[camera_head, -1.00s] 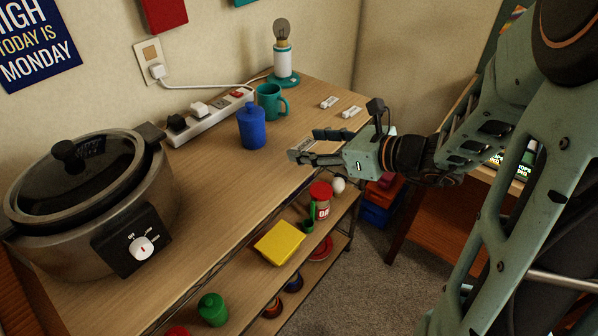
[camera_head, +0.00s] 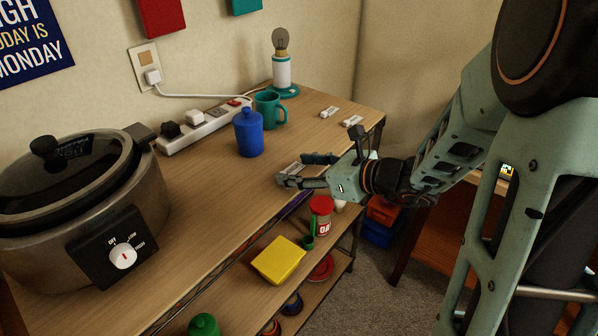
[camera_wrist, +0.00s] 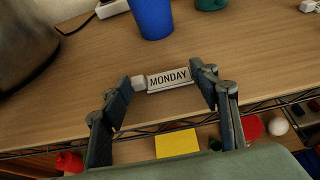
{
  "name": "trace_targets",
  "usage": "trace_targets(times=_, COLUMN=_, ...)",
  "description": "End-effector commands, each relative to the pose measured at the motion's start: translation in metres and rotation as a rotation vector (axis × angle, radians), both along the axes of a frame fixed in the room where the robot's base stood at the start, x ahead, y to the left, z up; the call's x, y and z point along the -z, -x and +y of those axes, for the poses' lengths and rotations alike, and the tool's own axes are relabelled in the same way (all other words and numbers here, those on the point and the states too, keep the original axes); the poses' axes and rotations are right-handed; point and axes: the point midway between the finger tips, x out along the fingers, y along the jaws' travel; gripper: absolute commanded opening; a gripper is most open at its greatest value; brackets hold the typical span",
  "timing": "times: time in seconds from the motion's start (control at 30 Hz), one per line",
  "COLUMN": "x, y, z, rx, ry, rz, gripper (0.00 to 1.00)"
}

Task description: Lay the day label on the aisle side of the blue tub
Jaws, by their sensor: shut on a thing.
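The blue tub (camera_head: 249,133), a lidded canister, stands upright on the wooden top; its lower part shows at the top of the wrist view (camera_wrist: 152,18). My gripper (camera_wrist: 167,76) is shut on the white day label (camera_wrist: 168,79), which reads MONDAY, with one finger at each end. In the head view my gripper (camera_head: 292,171) is in front of the tub and to its right, near the top's front edge, and the label (camera_head: 290,168) is partly hidden by the fingers. The label is apart from the tub. I cannot tell whether it touches the wood.
Two other white labels (camera_head: 328,112) (camera_head: 352,121) lie at the right. A teal mug (camera_head: 270,110), lamp (camera_head: 282,70) and power strip (camera_head: 205,127) stand behind the tub. A slow cooker (camera_head: 90,205) fills the left. Below, a shelf holds a yellow box (camera_head: 278,260). Wood before the tub is clear.

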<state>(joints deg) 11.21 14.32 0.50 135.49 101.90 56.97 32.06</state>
Motion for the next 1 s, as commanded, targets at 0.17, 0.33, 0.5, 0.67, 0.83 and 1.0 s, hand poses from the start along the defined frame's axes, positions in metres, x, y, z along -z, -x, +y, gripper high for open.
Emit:
trace_targets(times=0.17, x=0.003, y=0.0, z=0.0, rx=0.0, ry=0.0, rz=0.0, gripper=0.43)
trace_targets(times=0.33, x=0.002, y=0.0, z=0.0, rx=0.0, ry=0.0, rz=0.0, gripper=0.7)
trace_targets(times=0.5, x=0.002, y=0.0, z=0.0, rx=0.0, ry=0.0, rz=0.0, gripper=0.73)
trace_targets(times=0.67, x=0.001, y=0.0, z=0.0, rx=0.0, ry=0.0, rz=0.0, gripper=0.73)
trace_targets(times=0.83, x=-0.007, y=0.006, z=-0.009, rx=0.002, ry=0.001, rz=-0.002, gripper=0.73)
trace_targets(times=1.0, x=-0.021, y=0.026, z=-0.036, rx=0.006, ry=0.001, rz=-0.002, gripper=0.73)
